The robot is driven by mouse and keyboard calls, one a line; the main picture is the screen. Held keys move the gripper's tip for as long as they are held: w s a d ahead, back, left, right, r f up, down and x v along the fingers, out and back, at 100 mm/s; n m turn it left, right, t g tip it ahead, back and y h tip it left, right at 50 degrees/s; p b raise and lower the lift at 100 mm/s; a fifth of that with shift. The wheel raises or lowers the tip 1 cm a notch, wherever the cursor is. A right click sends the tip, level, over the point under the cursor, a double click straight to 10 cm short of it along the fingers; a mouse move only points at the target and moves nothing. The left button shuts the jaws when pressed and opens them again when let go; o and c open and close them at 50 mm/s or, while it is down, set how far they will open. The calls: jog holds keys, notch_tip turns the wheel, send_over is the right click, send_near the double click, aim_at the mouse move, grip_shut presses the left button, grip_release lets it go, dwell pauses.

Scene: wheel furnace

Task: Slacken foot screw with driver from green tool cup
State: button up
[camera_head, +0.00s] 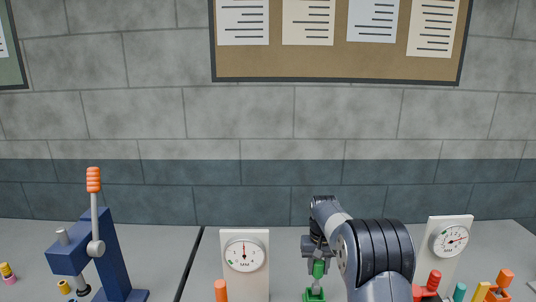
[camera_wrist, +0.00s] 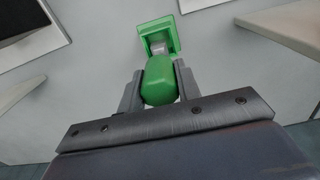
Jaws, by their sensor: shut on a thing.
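My gripper (camera_head: 317,256) hangs over the bench right of centre in the head view. In the wrist view my gripper (camera_wrist: 159,90) is shut on the green handle of a driver (camera_wrist: 159,82); the handle also shows in the head view (camera_head: 319,269). The driver's grey shank points down to the green tool cup (camera_wrist: 155,31), which stands right below it. The cup also shows at the bottom edge of the head view (camera_head: 315,295). Whether the tip is still inside the cup I cannot tell. I cannot make out the foot screw.
A dial gauge (camera_head: 244,256) stands left of my gripper, with an orange handle (camera_head: 221,290) before it. Another dial gauge (camera_head: 450,245) and a red tool (camera_head: 433,282) are right of my arm. A blue lever press (camera_head: 110,255) stands at left. A dark seam (camera_head: 189,265) crosses the bench.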

jog(key=s+a, duration=0.4)
jog(key=a, duration=0.3)
jog(key=s+a+r+b, duration=0.1)
jog(key=s+a, duration=0.4)
jog(key=a, duration=0.3)
jog(key=shift+s+r, duration=0.2)
jog(key=shift+r, duration=0.1)
jog(key=shift+r, duration=0.15)
dwell(0.5)
jog(key=shift+f, duration=0.2)
jog(key=shift+f+b, duration=0.35)
jog(key=shift+f, duration=0.4)
jog(key=shift+f+b, duration=0.3)
jog(key=shift+f, duration=0.25)
dwell(0.4)
jog(key=o, duration=1.2)
jog(key=shift+o, duration=0.2)
